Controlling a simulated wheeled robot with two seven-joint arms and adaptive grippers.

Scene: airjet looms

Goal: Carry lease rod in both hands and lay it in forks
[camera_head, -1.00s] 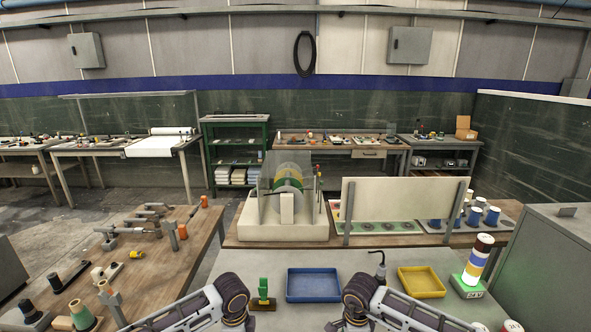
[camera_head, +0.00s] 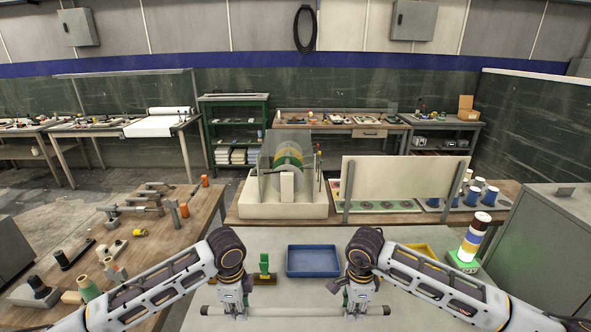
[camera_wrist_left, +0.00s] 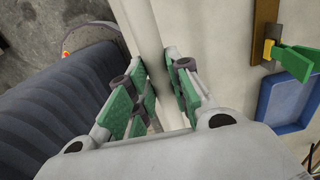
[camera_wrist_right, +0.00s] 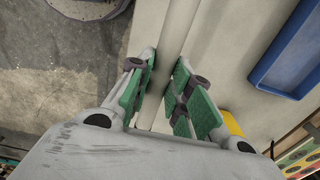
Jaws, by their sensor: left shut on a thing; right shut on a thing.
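A pale lease rod (camera_head: 297,311) with dark ends lies level, left to right, low in the head view. My left gripper (camera_head: 234,312) is shut on the rod near its left end. My right gripper (camera_head: 356,312) is shut on it near its right end. In the left wrist view the rod (camera_wrist_left: 149,35) runs between the green finger pads, and likewise in the right wrist view (camera_wrist_right: 176,35). I cannot make out the forks.
A blue tray (camera_head: 313,261) lies on the grey table beyond the rod, with a green-handled tool (camera_head: 264,265) left of it. A yellow tray (camera_head: 411,250) is partly behind my right arm. A signal lamp (camera_head: 471,240) and grey cabinet (camera_head: 549,240) stand right. A wooden bench (camera_head: 170,232) is left.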

